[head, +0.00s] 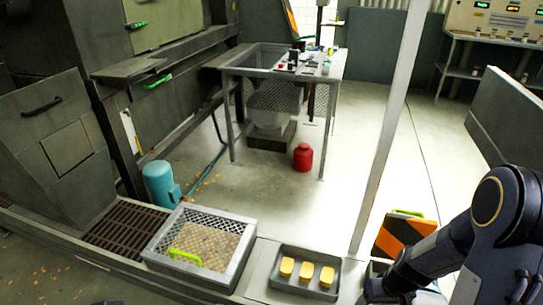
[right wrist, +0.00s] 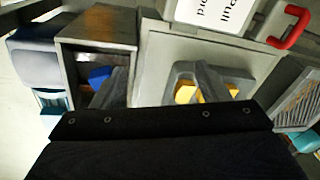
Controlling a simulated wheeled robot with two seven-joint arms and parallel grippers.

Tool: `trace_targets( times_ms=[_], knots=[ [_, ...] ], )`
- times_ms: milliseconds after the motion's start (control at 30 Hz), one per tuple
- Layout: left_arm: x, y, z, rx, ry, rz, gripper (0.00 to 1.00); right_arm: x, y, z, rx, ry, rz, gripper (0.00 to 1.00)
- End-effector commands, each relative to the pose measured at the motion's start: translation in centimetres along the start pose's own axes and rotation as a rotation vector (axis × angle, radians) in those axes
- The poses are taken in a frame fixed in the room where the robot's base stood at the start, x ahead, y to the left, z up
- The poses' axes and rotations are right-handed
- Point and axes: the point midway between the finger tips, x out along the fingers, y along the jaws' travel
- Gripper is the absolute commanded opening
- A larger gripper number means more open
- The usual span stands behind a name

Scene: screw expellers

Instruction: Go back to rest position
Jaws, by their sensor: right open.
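My right arm (head: 480,235) comes in from the right in the head view and reaches down to the bottom edge. Its gripper end cannot be made out clearly there. In the right wrist view my right gripper (right wrist: 158,88) has its two grey fingers spread apart, with nothing visible between them. Beyond the right-hand finger is a grey tray (right wrist: 176,72) with yellow pieces (right wrist: 186,93) in it, partly hidden by the finger. My left gripper does not show in either view.
A grey tray (head: 271,281) with three yellow blocks (head: 307,271) sits left of my right arm. A mesh-covered box (head: 238,274) with a green handle stands beside it. A striped orange-black panel (head: 392,238) and a grey post (head: 388,125) are close to the arm.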

Motion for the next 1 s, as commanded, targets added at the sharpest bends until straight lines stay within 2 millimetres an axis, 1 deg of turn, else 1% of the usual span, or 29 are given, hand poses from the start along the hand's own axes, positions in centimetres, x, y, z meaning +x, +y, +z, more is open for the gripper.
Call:
trace_targets(
  times_ms=[33,167,267,333,400,500,600,700,800,1000],
  knots=[
    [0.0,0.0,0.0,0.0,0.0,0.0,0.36,-1.2,-0.6,-0.2,0.012,0.022,-0.022,0.69],
    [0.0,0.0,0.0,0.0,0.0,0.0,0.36,-4.3,-2.2,-0.3,0.041,0.068,-0.083,0.69],
    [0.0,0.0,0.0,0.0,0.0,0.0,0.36,-7.4,-3.8,0.0,0.062,0.114,-0.138,0.69],
    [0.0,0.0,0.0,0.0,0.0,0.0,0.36,-10.2,-5.1,0.6,0.077,0.151,-0.181,0.69],
    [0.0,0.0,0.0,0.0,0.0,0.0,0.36,-13.0,-6.3,1.6,0.086,0.192,-0.219,0.69],
    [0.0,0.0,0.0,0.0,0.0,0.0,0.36,-16.5,-7.9,3.6,0.09,0.242,-0.255,0.69],
    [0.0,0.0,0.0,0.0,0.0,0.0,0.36,-18.9,-8.9,5.6,0.094,0.282,-0.268,0.69],
    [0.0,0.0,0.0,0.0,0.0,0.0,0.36,-20.4,-9.5,7.4,0.096,0.312,-0.268,0.69],
    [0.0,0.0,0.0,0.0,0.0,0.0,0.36,-21.4,-9.9,8.9,0.1,0.34,-0.26,0.69],
    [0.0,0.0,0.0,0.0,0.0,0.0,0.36,-22.5,-10.4,11.5,0.112,0.386,-0.231,0.69]
  ],
)
